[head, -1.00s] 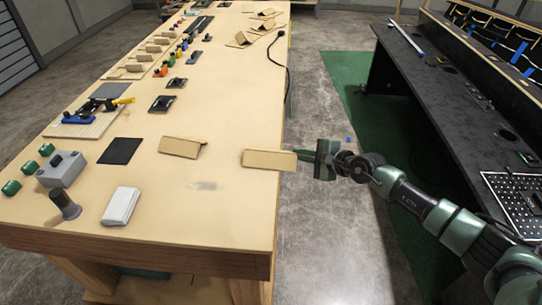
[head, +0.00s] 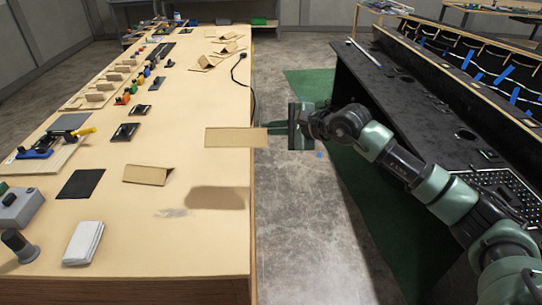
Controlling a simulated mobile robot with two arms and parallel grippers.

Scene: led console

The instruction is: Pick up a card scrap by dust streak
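A flat tan card scrap (head: 235,138) is held at its right end by my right gripper (head: 272,131). The gripper is shut on it, and the card hangs level above the table's right edge, with a shadow on the tabletop below and apart from it. A second, folded card scrap (head: 147,174) lies on the table to the left. The grey dust streak (head: 172,213) is on the bare tabletop in front of that folded card. My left gripper is not in view.
The long wooden table (head: 120,225) also bears a folded white cloth (head: 83,243), a black mat (head: 80,184), a grey box (head: 18,208) and a dark knob-like cylinder (head: 18,245). More bent cards and a black cable (head: 239,68) lie farther back. A black console (head: 400,95) stands at right.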

